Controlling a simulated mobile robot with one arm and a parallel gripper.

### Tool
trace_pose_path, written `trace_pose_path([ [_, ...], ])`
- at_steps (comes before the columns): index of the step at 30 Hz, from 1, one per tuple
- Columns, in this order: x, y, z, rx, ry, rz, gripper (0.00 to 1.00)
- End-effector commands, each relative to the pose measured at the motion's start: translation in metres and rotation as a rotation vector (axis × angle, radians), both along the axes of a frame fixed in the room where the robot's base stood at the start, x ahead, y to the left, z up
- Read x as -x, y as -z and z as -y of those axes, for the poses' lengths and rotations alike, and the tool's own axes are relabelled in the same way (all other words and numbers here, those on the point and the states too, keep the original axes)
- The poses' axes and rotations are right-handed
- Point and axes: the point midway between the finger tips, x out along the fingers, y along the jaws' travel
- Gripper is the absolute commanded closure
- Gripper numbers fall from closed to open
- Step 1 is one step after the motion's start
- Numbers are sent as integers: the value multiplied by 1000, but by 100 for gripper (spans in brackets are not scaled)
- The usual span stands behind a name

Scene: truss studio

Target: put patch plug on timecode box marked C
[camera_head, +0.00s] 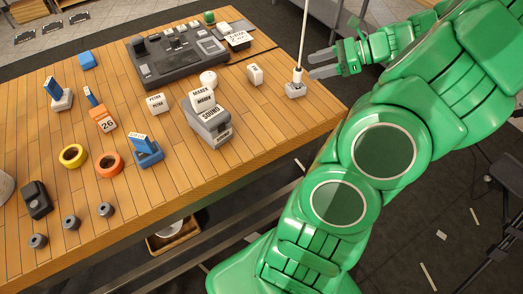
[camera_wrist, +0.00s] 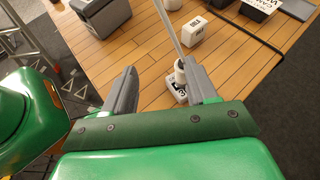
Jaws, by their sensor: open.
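A white plug-like piece (camera_head: 297,76) with a long thin rod rising from it stands upright on a small light-grey base (camera_head: 296,90) near the table's right edge. In the wrist view this white piece (camera_wrist: 180,72) shows just inside my right-hand finger, with its marked base (camera_wrist: 179,92) below; I cannot read the mark surely. I take the piece as the patch plug, but cannot confirm it. My gripper (camera_head: 312,64) is open and empty, its fingers pointing left beside the rod. It also shows in the wrist view (camera_wrist: 161,68). No box clearly marked C is readable.
A dark mixer console (camera_head: 176,58) stands at the back. A grey SOUND box (camera_head: 208,122), white labelled blocks (camera_head: 157,103), orange roll (camera_head: 109,164), yellow roll (camera_head: 73,156) and blue-topped pieces (camera_head: 147,152) fill the middle and left. Bare wood (camera_head: 270,125) lies near the right front edge.

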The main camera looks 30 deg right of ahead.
Motion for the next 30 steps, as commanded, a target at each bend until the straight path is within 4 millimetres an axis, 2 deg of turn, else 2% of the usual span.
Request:
trace_pose_path([
  [1,-6,-6,-24,38,-68,6,43],
  [6,-12,-18,-97,162,-290,29,43],
  [11,-5,-26,-157,277,-494,61,43],
  [15,9,-31,-204,376,-669,91,43],
  [21,39,-35,-258,513,-918,143,43],
  [30,95,-36,-312,703,-1282,237,43],
])
